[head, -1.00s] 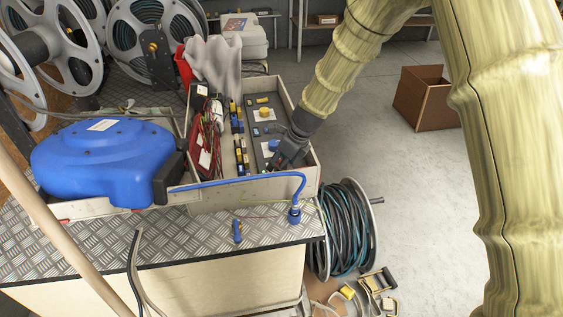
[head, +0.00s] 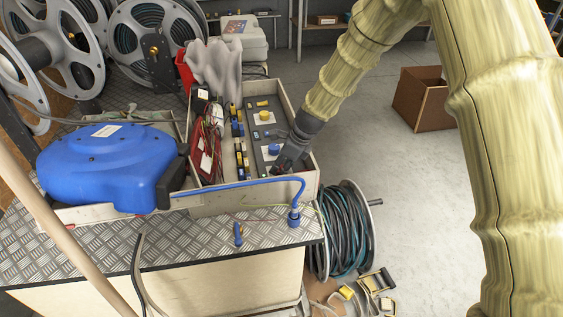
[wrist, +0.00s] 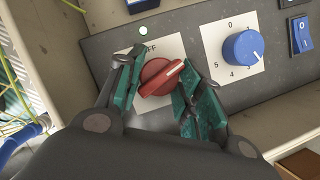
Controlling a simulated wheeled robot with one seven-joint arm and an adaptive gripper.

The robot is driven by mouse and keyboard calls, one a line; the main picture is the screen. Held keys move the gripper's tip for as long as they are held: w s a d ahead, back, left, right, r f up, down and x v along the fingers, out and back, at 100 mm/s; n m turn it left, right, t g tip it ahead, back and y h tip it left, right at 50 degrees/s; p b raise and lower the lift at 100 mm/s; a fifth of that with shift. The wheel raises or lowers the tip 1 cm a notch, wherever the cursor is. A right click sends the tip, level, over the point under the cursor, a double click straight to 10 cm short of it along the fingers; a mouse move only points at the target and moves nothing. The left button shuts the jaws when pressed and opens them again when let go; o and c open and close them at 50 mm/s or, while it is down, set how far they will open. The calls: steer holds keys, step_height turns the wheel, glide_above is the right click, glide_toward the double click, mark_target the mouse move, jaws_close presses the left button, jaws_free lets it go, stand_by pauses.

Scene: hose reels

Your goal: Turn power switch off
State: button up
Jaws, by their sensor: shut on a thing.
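The power switch is a red rotary knob (wrist: 160,77) with a white pointer line, set on a white label in the wrist view. The letters "FF" show at the label's upper left; the rest of the label is hidden by a finger. The pointer line is tilted toward the upper right. My gripper (wrist: 158,88) has its green-padded fingers on both sides of the knob, shut on it. In the head view my gripper (head: 283,165) reaches into the right front part of the open box, hiding the red knob.
A blue dial (wrist: 242,48) numbered up to 5 and a blue rocker switch (wrist: 299,34) sit to the right on the same grey panel. The box wall (head: 308,140) rises close beside my gripper. A blue hose reel (head: 105,165) stands left.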

steer(key=n+p, duration=0.1)
steer(key=n+g+p, duration=0.1)
steer(key=n, duration=0.1)
steer(key=shift+w+r+n+g+p, duration=0.1)
steer(key=shift+r+n+g+p, duration=0.05)
steer(key=shift+n+g+p, duration=0.2)
steer(key=n+g+p, duration=0.1)
steer(key=n, duration=0.2)
steer(key=shift+w+n+p, duration=0.1)
steer(key=shift+n+p, duration=0.15)
steer(key=shift+p, duration=0.15)
steer(key=n+g, duration=0.1)
steer(key=n, duration=0.2)
steer(key=shift+f+n+g+p, duration=0.2)
steer(key=shift+n+g+p, duration=0.15)
steer(key=shift+n, duration=0.05)
steer(key=n+g+h, duration=0.1)
steer(key=n, duration=0.2)
steer(key=shift+w+a, duration=0.1)
steer(key=shift+o, duration=0.2)
steer(key=shift+n+h, duration=0.3)
steer(key=shift+n, duration=0.5)
